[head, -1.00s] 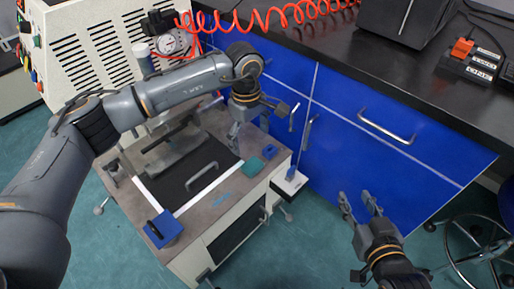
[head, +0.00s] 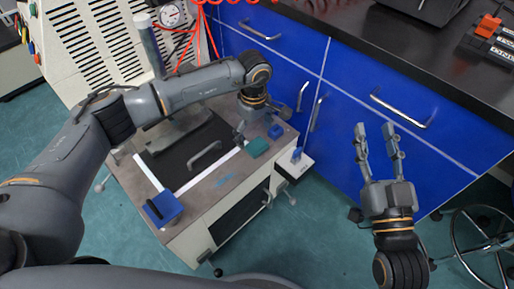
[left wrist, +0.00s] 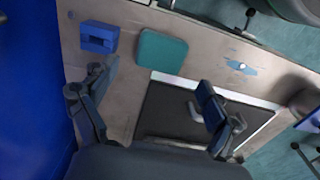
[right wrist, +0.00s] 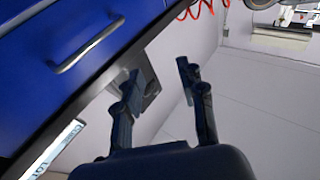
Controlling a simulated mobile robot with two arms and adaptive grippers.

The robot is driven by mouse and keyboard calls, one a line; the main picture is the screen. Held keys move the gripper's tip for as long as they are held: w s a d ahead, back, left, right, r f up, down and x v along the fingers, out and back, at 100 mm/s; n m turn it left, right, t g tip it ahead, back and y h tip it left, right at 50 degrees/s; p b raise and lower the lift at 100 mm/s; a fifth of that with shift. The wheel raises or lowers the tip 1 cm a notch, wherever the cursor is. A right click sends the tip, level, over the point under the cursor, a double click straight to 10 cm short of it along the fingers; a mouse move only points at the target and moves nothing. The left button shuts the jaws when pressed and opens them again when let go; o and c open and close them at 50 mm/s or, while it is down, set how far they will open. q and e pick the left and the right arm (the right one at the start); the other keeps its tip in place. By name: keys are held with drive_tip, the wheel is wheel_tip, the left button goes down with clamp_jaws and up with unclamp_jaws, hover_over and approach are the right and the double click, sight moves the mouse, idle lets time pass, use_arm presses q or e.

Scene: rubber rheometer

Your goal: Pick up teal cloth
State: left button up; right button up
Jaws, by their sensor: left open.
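The teal cloth (head: 257,147) is a small flat square on the grey bench top of the wheeled machine, near its right corner. In the left wrist view the teal cloth (left wrist: 162,52) lies flat beyond the fingers, between their lines. My left gripper (head: 239,131) points down beside the cloth, partly hidden by its own wrist. In the left wrist view its fingers (left wrist: 150,95) are spread with nothing between them. My right gripper (head: 374,134) is open and empty in front of the blue cabinets. Its spread fingers also show in the right wrist view (right wrist: 160,78).
A small blue block (head: 275,131) sits right next to the cloth. A black panel with a handle (head: 204,158) and a blue block with a black handle (head: 163,208) are on the same top. Blue cabinets (head: 350,125) stand close behind on the right.

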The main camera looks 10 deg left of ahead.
sight(255, 143)
use_arm(q)
wheel_tip(255, 143, down, 4)
drive_tip(key=shift+d+r+b, duration=0.1)
drive_tip(key=shift+r+b, duration=0.15)
drive_tip(key=shift+b, duration=0.15)
drive_tip(key=c, duration=1)
use_arm(e)
drive_tip(key=r+t, duration=0.1)
drive_tip(key=s+r+t, duration=0.1)
drive_tip(key=r, duration=0.1)
drive_tip(key=s+r+t+y, duration=0.1)
drive_tip(key=shift+a+r, duration=0.1)
drive_tip(key=shift+r, duration=0.15)
